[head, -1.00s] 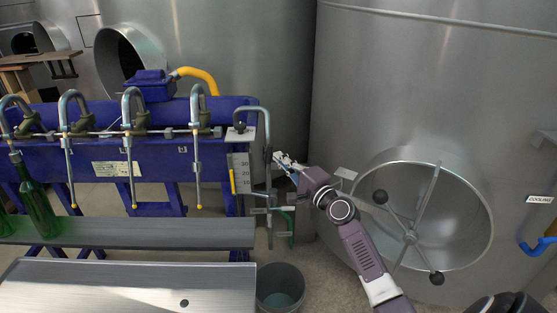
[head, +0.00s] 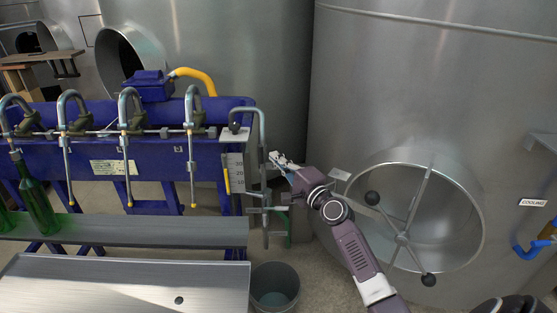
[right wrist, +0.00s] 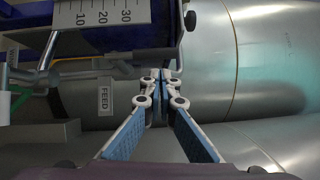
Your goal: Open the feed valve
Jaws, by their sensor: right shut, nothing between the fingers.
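The feed valve's green handle (head: 288,232) hangs down beside the filler's vertical pipe (head: 263,175) in the head view. The valve body is small and partly hidden among the pipes. My right gripper (head: 276,159) is shut and empty, above and slightly left of the green handle and apart from it. In the right wrist view its fingertips (right wrist: 160,82) meet to the right of the label. My left gripper is not in view.
A grey bucket (head: 275,287) stands below the valve. The blue filler (head: 150,155) with a scale (head: 235,170) is at left, with green bottles (head: 38,205) on its shelf. A large steel tank (head: 400,80) with a round hatch (head: 440,250) is at right.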

